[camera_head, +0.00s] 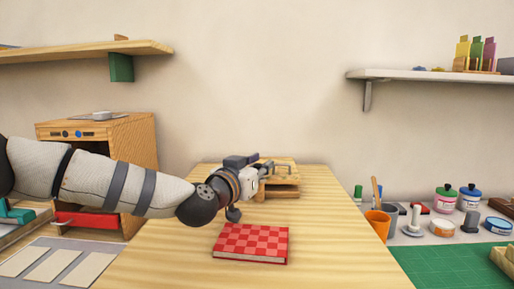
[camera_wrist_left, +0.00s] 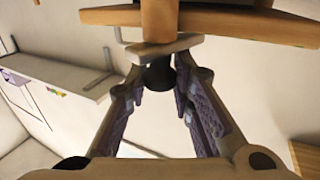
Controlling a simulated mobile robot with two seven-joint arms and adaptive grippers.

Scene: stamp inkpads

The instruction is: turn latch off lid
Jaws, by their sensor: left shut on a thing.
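My left gripper (camera_head: 264,169) reaches in from the left to a small wooden box (camera_head: 282,190) at the far end of the wooden table. In the left wrist view, its two fingers with purple pads (camera_wrist_left: 158,78) close from both sides on a dark round knob (camera_wrist_left: 160,73). The knob sits under a pale grey bar (camera_wrist_left: 158,47) and a wooden block (camera_wrist_left: 160,18), in front of a wooden board (camera_wrist_left: 225,17). Which of these parts is the latch and which the lid I cannot tell for sure. My right gripper is out of view.
A red checkered book or pad (camera_head: 250,243) lies on the wooden table (camera_head: 330,235) in front of the box. A wooden cabinet (camera_head: 135,140) stands at the left. Cups, jars and a green mat (camera_head: 450,267) are at the right. The table's front right is bare.

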